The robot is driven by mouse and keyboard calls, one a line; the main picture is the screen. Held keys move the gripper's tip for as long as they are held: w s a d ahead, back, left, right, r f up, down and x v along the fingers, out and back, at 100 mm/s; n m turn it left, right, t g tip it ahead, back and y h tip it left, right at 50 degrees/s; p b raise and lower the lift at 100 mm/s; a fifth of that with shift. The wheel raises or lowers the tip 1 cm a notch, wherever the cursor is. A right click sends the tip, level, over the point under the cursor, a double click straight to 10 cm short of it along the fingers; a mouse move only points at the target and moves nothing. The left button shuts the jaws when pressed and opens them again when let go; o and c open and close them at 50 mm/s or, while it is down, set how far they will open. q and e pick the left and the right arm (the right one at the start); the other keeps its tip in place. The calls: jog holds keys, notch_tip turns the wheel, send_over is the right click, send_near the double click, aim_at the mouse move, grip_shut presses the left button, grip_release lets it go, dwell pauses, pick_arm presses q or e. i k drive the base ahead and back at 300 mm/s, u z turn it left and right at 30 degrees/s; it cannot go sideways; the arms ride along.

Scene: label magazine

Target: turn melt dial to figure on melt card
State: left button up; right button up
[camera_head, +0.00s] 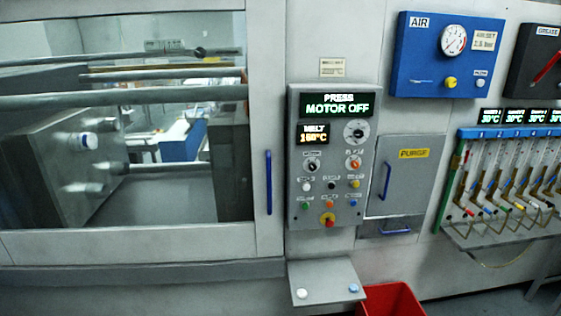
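The control panel (328,160) stands in the middle, with a green display (337,105) reading "PRESS MOTOR OFF". Below it the melt display (314,133) shows amber figures that look like 160°C, not quite sharp. A round dial (356,131) with a pale scale and dark centre sits right of the melt display; it appears to be the melt dial. A small cream card (332,67) is fixed above the panel; its print is too small to read surely. Neither of my grippers is in view.
More knobs and coloured buttons fill the lower panel. A blue door handle (268,182) is to its left, the purge door (407,172) to its right. A grey shelf (326,280) juts out below, beside a red bin (390,300). The space before the panel is clear.

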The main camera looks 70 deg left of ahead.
aim_at(359, 133)
jog(key=u, duration=1.95)
